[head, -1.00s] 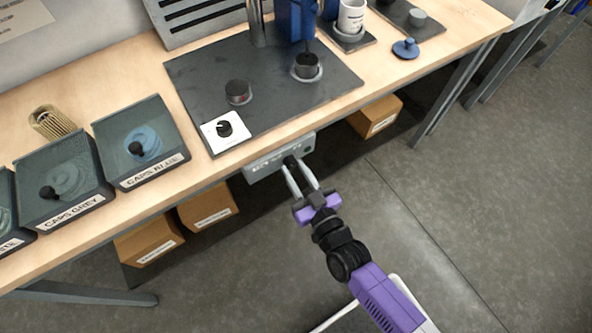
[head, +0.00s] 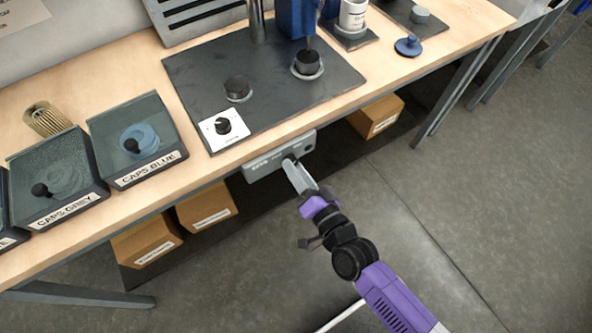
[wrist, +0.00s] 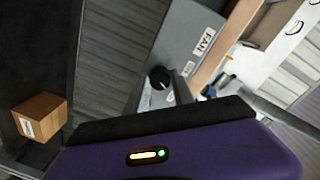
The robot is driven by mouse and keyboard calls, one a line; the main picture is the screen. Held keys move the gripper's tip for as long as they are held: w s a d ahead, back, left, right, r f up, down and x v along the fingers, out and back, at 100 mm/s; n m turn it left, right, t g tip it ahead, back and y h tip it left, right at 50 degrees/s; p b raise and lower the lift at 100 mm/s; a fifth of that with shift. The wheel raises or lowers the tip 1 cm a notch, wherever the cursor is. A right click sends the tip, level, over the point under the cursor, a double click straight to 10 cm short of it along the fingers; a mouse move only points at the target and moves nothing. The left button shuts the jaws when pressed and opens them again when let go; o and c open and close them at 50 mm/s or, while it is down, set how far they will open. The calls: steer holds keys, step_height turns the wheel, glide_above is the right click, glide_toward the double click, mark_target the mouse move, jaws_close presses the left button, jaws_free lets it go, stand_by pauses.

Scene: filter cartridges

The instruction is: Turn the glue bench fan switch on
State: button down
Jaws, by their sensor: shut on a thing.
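The grey fan switch box (head: 262,168) hangs under the front edge of the bench. Its black knob (head: 289,158) sits on the front face, mostly hidden by my fingers. The wrist view shows the box (wrist: 190,32) tilted, with a label reading FAN and the round black knob (wrist: 158,77). My gripper (head: 291,166) reaches the box from the front and is shut on the knob, its fingers seen nearly edge-on. Which way the knob points is hard to tell.
Cardboard boxes (head: 375,118) stand below the bench. The floor in front is open.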

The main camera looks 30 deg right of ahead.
steer(key=shift+m+b, duration=0.3)
steer(key=shift+m, duration=0.7)
steer(key=c, duration=1.1)
jaws_free()
steer(key=shift+s+a+r+b, duration=0.1)
steer(key=shift+s+r+b, duration=0.1)
steer(key=shift+s, duration=1.8)
steer(key=shift+s+r+b, duration=0.1)
steer(key=shift+s+b, duration=0.1)
steer(key=shift+s, duration=1.75)
